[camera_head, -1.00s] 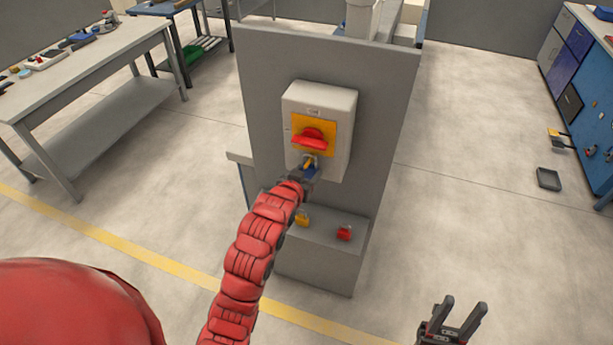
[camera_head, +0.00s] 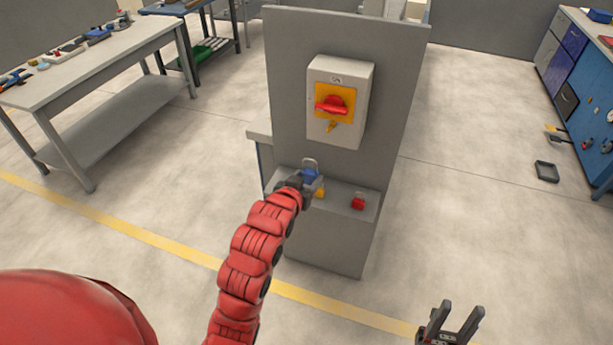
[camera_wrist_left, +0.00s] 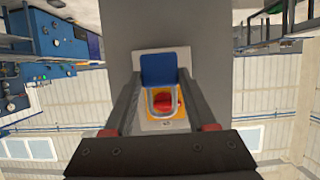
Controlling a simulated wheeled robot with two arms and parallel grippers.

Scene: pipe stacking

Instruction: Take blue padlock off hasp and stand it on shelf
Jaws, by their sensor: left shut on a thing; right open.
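The blue padlock (camera_head: 311,174) is off the hasp, with its grey shackle up, in the head view. My left gripper (camera_head: 313,184) is shut on it, in front of the panel at about the height of the shelf (camera_head: 339,205). I cannot tell whether the padlock touches the shelf. In the left wrist view the blue padlock (camera_wrist_left: 158,70) sits between the two fingers (camera_wrist_left: 158,90). The yellow hasp (camera_head: 331,126) hangs below the red switch handle (camera_head: 331,104) on the grey box. My right gripper (camera_head: 453,322) is open and empty at the bottom right.
A yellow padlock (camera_head: 319,193), partly hidden by my left gripper, and a red padlock (camera_head: 358,201) are on the shelf. The grey panel (camera_head: 290,90) rises behind. A workbench (camera_head: 80,75) stands left, and blue cabinets (camera_head: 570,80) stand right.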

